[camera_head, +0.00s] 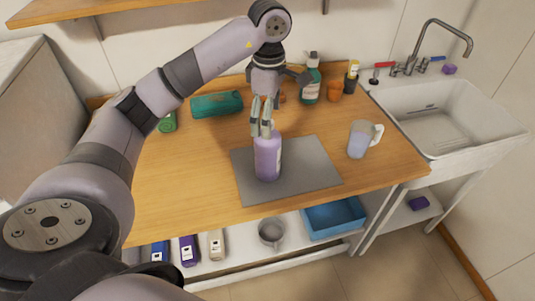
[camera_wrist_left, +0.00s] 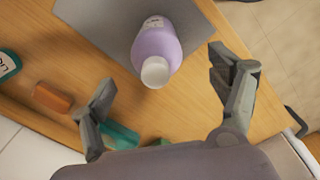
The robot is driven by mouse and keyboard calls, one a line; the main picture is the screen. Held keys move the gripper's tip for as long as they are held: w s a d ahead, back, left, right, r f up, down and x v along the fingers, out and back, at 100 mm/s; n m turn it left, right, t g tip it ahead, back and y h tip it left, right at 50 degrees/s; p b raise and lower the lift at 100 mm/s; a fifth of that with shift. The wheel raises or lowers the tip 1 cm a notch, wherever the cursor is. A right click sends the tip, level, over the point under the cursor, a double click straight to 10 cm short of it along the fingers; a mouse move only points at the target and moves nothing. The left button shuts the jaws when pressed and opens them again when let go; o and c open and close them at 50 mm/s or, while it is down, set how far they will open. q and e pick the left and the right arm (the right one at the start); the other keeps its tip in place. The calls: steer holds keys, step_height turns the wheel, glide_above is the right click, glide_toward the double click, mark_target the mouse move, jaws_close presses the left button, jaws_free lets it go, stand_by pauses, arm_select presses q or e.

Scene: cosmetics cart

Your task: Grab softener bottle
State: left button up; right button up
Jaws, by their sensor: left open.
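A purple softener bottle (camera_head: 267,159) with a white cap stands upright on a grey mat (camera_head: 313,167) on the wooden counter. In the left wrist view the bottle (camera_wrist_left: 157,45) shows at the upper middle, cap towards me. My left gripper (camera_head: 262,130) is by the top of the bottle in the head view and overlaps its cap. In the left wrist view its fingers (camera_wrist_left: 165,85) are spread wide, with the bottle ahead of the gap between them. It holds nothing. My right gripper is not seen.
A mug (camera_head: 359,140) stands right of the mat. The sink (camera_head: 432,112) is at right. The shelf below holds several bottles, a metal mug (camera_head: 271,233) and a blue bin (camera_head: 333,217).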

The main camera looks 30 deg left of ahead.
mark_target(267, 142)
arm_select(q)
step_height(267, 142, down, 4)
steer(key=shift+f+p, duration=0.1)
steer(key=shift+p, duration=0.3)
steer(key=f+p, duration=0.1)
steer(key=f, duration=0.2)
steer(key=f+p, duration=0.1)
steer(key=f, duration=0.1)
steer(key=shift+w+a+f+p, duration=0.15)
steer(key=shift+w+a+p, duration=0.05)
steer(key=shift+a+p, duration=0.15)
steer(key=c, duration=1.5)
